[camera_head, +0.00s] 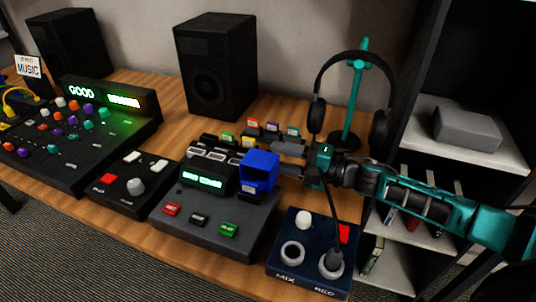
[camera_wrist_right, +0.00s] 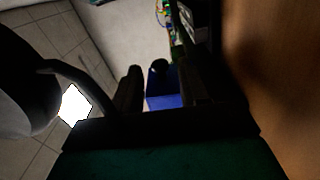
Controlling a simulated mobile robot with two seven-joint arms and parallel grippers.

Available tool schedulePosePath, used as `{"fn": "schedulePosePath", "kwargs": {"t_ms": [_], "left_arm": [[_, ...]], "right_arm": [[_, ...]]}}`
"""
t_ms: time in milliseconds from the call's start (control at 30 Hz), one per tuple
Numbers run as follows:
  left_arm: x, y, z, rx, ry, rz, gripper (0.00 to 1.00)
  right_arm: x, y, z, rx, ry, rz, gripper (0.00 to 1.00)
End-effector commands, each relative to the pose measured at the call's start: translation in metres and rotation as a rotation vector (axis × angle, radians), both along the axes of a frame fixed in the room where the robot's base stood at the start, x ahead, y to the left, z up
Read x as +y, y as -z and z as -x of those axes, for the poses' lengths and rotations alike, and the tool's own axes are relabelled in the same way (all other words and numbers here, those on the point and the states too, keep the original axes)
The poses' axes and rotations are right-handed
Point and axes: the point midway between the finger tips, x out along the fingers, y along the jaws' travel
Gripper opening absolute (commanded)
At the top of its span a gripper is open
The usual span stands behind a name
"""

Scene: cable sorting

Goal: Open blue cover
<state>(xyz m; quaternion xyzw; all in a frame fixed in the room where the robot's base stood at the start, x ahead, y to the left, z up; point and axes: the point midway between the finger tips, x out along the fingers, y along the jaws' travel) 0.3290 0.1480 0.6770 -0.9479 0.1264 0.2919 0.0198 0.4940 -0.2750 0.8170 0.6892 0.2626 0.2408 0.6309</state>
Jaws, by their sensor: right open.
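The blue cover (camera_head: 261,160) is a box-shaped piece at the right end of the row of slots on the dark grey deck (camera_head: 255,222). A dark hollow shows on its front side, and it stands above the deck's top. My right gripper (camera_head: 287,169) comes in from the right, with its fingertips close to the cover's right side. In the right wrist view the blue cover (camera_wrist_right: 165,103) shows between the two dark, parted fingers (camera_wrist_right: 158,90). Whether they touch it I cannot tell. My left gripper is out of view.
A blue MIX/REC box (camera_head: 283,272) with a plugged cable stands in front of my right arm. Headphones (camera_head: 318,115) hang on a teal stand behind it. Small coloured cartridges (camera_head: 272,128) lie behind the deck. A black box with knob (camera_head: 136,187) and a mixer (camera_head: 60,150) stand left.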

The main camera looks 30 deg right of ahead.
Motion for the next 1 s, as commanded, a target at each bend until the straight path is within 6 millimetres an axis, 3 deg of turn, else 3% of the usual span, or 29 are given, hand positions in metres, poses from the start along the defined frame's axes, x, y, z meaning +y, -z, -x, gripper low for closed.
{"fn": "schedulePosePath", "kwargs": {"t_ms": [233, 667, 1000], "left_arm": [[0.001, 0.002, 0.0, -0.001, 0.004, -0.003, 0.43], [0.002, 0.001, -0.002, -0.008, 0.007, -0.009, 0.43], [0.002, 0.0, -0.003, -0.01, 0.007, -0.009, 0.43]], "right_arm": [[0.019, -0.001, -0.022, -0.002, 0.001, 0.001, 0.44], [0.024, 0.0, -0.027, 0.001, 0.001, 0.001, 0.44], [0.024, 0.0, -0.027, 0.001, 0.0, 0.001, 0.12]]}}
